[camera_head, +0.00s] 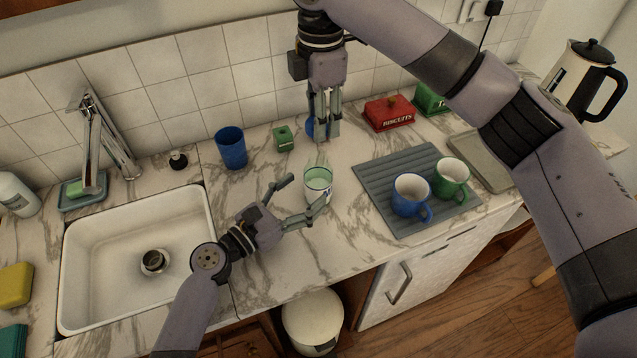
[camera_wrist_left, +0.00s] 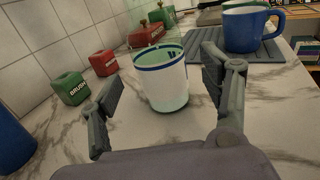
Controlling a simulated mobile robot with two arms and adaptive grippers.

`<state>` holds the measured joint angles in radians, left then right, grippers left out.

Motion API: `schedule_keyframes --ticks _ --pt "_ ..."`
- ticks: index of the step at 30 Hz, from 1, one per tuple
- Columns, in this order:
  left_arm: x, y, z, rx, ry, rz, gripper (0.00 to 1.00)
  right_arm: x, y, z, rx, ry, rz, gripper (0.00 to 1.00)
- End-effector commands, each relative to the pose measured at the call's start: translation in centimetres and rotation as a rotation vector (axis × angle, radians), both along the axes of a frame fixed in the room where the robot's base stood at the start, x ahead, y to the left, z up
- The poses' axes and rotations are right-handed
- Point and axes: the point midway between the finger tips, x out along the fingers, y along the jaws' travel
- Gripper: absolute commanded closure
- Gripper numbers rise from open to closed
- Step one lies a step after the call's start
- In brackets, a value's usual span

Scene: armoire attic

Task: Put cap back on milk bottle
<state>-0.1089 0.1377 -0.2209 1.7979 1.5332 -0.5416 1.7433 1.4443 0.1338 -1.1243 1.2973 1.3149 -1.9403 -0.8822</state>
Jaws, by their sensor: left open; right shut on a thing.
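A white, open-topped container with a blue-banded rim and pale green inside (camera_head: 317,183) stands upright on the marble counter. I cannot tell whether it is the milk bottle; no other clear bottle with an open neck shows. My left gripper (camera_head: 306,195) is open, its fingers pointing at the container; in the left wrist view the container (camera_wrist_left: 162,82) stands ahead between the spread fingers. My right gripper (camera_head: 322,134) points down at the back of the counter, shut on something. A blue patch (camera_head: 309,127) shows behind its fingers; whether this is the cap is unclear.
A blue tumbler (camera_head: 231,148) and a small green box (camera_head: 284,138) stand behind. A red box (camera_head: 389,113) is at the back right. Blue and green mugs (camera_head: 411,196) stand on a grey mat (camera_head: 378,177). The sink (camera_head: 130,225) is left.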

Motion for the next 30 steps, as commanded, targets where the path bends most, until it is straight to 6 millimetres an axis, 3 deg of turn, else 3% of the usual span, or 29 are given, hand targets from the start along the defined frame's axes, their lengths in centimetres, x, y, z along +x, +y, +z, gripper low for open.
schedule_keyframes --ticks 9,21,30 --pt "3.1 -3.1 0.0 -0.001 0.001 0.0 0.29 0.0 0.0 0.0 0.0 0.0 0.0 0.71" --pt "3.6 -3.6 0.0 0.001 0.001 0.0 0.29 0.0 0.0 0.0 0.0 0.0 0.0 0.71" --pt "3.6 -3.5 0.0 0.001 0.001 0.0 0.48 0.0 0.0 0.0 0.0 0.0 0.0 0.71"
